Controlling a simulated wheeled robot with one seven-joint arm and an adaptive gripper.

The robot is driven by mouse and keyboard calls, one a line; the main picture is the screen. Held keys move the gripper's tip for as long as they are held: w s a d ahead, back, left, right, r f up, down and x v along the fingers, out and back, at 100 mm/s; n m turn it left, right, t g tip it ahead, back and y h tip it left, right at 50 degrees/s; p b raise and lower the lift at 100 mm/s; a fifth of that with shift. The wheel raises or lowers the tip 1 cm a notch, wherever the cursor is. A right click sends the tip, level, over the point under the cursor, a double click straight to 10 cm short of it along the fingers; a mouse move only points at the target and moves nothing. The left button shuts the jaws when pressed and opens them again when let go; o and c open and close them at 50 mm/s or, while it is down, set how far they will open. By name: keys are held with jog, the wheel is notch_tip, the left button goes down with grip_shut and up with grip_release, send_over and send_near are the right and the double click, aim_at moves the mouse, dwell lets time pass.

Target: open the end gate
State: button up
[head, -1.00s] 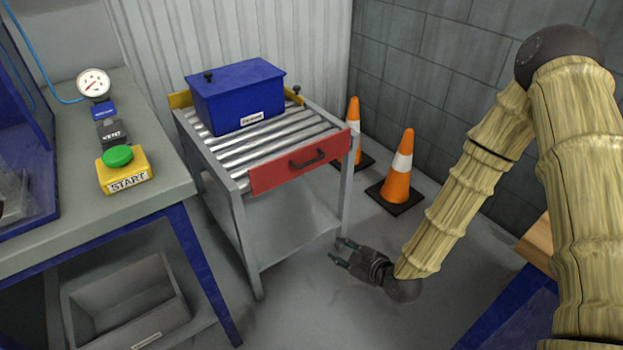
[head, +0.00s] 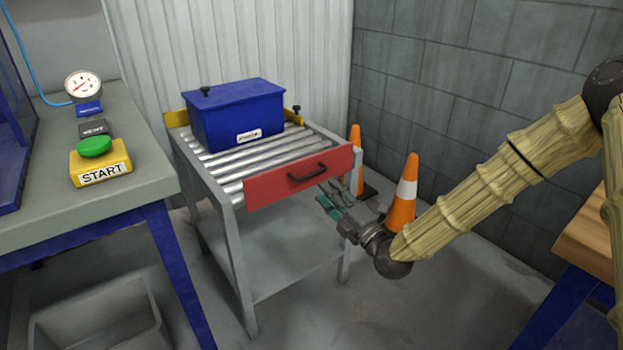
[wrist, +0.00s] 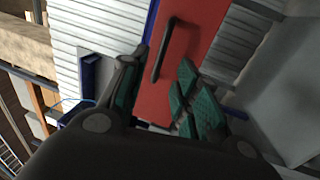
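The end gate is a red panel (head: 270,186) across the front end of the roller table (head: 236,215), with a black bar handle (head: 307,173). It stands upright at the end of the rollers. My gripper (head: 332,200) is just in front of and below the gate's right part, near the handle but apart from it. In the wrist view my gripper (wrist: 155,95) has its green-padded fingers spread and nothing between them. The red gate (wrist: 190,50) and its handle (wrist: 163,50) lie ahead, beyond the fingertips.
A blue lidded box (head: 236,118) sits on the rollers behind the gate. Orange cones (head: 403,195) stand right of the table, close behind my gripper. A bench with a green START button (head: 95,147) is at left. Floor in front of the roller table is clear.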

aim_at(312, 175)
jog(key=b+x, duration=0.1)
jog(key=x, duration=0.7)
jog(key=shift+w+a, duration=0.1)
grip_shut()
